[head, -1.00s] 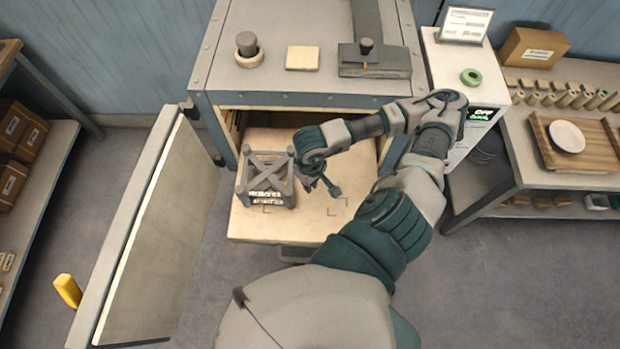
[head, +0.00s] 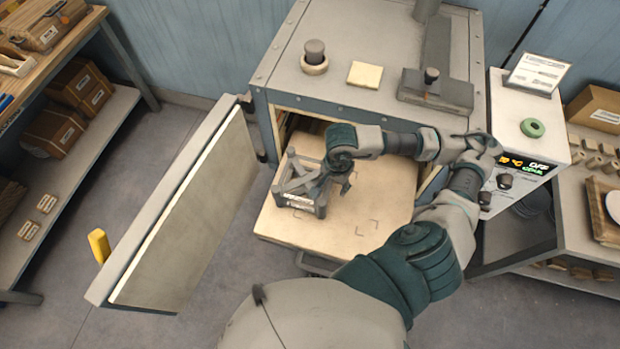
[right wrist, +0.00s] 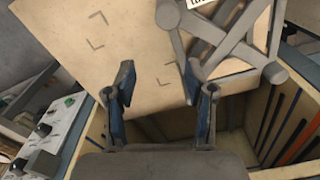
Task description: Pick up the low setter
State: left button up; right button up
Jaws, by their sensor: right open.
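The low setter is likely the grey open frame (head: 297,184) with a crossed top, standing at the left of the pale pulled-out shelf (head: 340,232). In the right wrist view the grey frame (right wrist: 235,48) shows at the upper right, with a white label on it. My right gripper (head: 335,188) is at the frame's right side and partly covers it in the head view. In the right wrist view the right gripper (right wrist: 158,80) has its fingers apart with only shelf between them. The frame lies beside the right-hand finger; I cannot tell if they touch. My left gripper is out of view.
The dryer's door (head: 190,215) hangs open at the left of the shelf. The dryer's body (head: 375,105) stands over the shelf's back. A control box (head: 525,130) is at the right. The shelf's front right is bare, with corner marks.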

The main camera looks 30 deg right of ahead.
jog(key=w+a+r+m, duration=0.1)
jog(key=w+r+m, duration=0.25)
jog(key=m, duration=0.65)
notch_tip(320, 180, up, 5)
jog(key=m, duration=1.3)
send_over(313, 177)
jog(key=s+a, duration=0.2)
jog(key=s, duration=0.1)
jog(key=f+p, duration=0.1)
jog(key=f, duration=1)
jog(key=shift+w+f, duration=0.2)
jog(key=f, duration=0.2)
jog(key=f+p, duration=0.1)
jog(key=f, duration=0.2)
jog(key=shift+a+f, duration=0.2)
jog(key=shift+f, duration=0.1)
grip_shut()
